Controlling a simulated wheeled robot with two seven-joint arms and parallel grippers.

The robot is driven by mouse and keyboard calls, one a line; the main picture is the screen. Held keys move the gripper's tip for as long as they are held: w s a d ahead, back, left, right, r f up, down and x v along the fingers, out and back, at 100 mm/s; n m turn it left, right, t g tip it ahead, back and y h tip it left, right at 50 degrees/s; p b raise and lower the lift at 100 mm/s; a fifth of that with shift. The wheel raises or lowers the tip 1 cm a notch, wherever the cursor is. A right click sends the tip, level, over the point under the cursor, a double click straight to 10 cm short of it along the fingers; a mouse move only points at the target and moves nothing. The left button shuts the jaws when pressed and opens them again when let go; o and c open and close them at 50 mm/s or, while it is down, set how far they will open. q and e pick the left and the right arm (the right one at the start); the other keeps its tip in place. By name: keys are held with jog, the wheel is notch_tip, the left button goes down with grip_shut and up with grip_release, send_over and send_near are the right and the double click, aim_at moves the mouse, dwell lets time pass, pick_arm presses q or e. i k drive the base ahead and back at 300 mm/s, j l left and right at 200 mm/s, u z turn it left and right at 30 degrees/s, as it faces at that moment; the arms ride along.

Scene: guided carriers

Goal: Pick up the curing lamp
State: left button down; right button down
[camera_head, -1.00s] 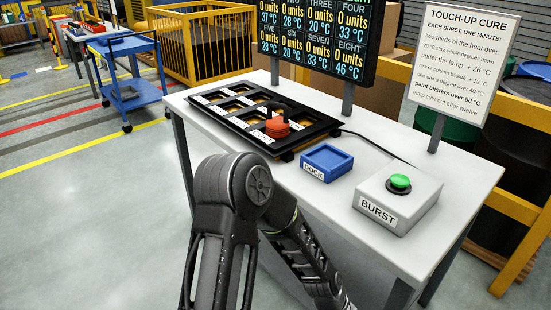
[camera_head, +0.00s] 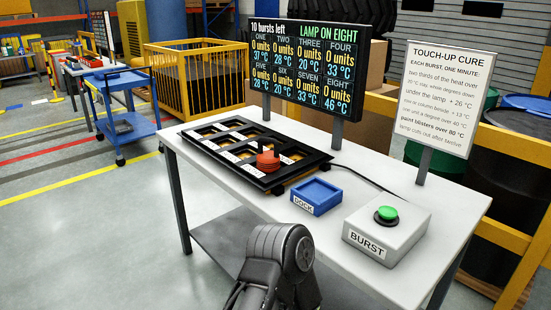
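The curing lamp, a small orange-red round body with a dark upright knob (camera_head: 267,160), stands on the near right part of the black tray (camera_head: 209,152) of framed cells on the bench. The board (camera_head: 306,70) reads "LAMP ON EIGHT" and "10 bursts left", with 46 °C under EIGHT. A blue square dock (camera_head: 316,196) lies empty to the right of the tray. A dark rounded link of one of my arms rises at the bottom middle. Neither gripper shows, and nothing is seen touching the lamp.
A grey box with a green button, labelled BURST (camera_head: 387,232), stands at the bench's right front. A cable runs behind the dock. A rule sign (camera_head: 447,100) stands at the bench's back right. A blue cart (camera_head: 122,105) and yellow-railed crate (camera_head: 198,78) stand behind left.

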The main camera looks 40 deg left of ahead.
aim_at(267, 161)
jog(key=i+l, duration=0.15)
jog(key=l, duration=0.25)
jog(key=i+l, duration=0.2)
jog(key=l, duration=0.2)
jog(key=u, duration=1.65)
